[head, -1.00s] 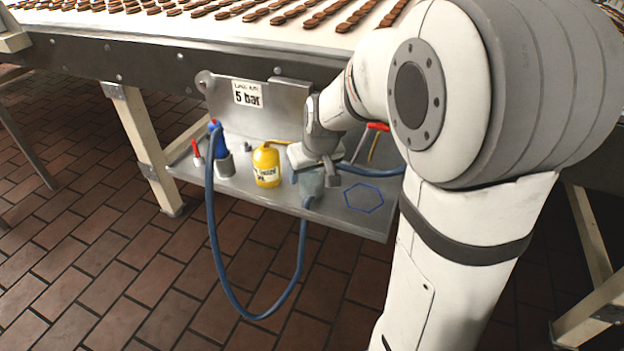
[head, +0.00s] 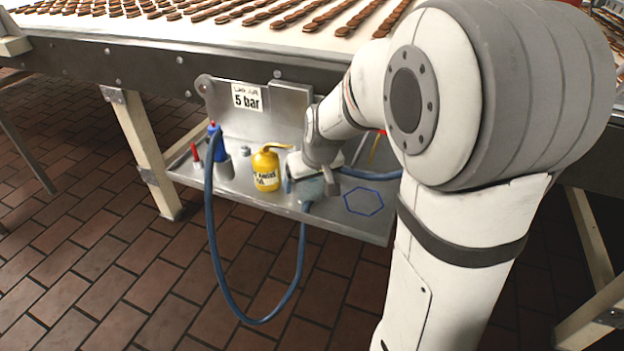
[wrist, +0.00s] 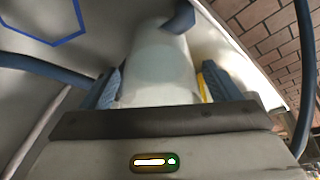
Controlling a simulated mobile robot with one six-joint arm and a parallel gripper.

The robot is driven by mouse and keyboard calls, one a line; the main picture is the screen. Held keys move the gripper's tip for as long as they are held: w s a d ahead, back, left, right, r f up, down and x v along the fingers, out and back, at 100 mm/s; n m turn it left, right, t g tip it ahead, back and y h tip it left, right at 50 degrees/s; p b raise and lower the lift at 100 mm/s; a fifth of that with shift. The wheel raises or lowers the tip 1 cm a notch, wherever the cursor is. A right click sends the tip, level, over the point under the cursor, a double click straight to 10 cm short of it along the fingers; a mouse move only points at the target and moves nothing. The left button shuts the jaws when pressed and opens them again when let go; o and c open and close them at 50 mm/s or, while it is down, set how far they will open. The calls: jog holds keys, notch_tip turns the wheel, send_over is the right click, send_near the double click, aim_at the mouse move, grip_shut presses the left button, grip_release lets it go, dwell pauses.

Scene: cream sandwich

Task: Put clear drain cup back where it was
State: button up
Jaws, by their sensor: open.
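The clear drain cup (head: 312,187) is a pale, translucent cup near the front edge of the metal shelf, partly hidden by my gripper. My gripper (head: 305,182) is low over the shelf around it. In the wrist view the cup (wrist: 158,65) fills the space between the two blue fingers of my gripper (wrist: 160,84). The jaws are open; whether a finger touches the cup I cannot tell. A blue hexagon outline (head: 363,201) lies on the shelf right of the cup; it also shows in the wrist view (wrist: 75,22).
A yellow oil can (head: 266,170) stands close left of my gripper. A blue tool in a grey holder (head: 224,166) and a red-tipped item (head: 196,155) stand further left. A blue hose (head: 212,240) loops below the shelf (head: 375,228), up near the cup. The conveyor frame (head: 150,62) is above.

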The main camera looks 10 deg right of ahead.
jog(key=a+p+v, duration=0.1)
jog(key=p+v, duration=0.3)
jog(key=v, duration=0.8)
jog(key=s+f+m+g, duration=0.1)
jog(key=s+f, duration=0.1)
jog(key=s, duration=0.6)
jog(key=s+f+g, duration=0.2)
jog(key=s+f, duration=0.1)
jog(key=s, duration=0.5)
jog(key=shift+s+d+m+h, duration=0.3)
jog(key=shift+d+m, duration=0.1)
jog(key=shift+d, duration=0.05)
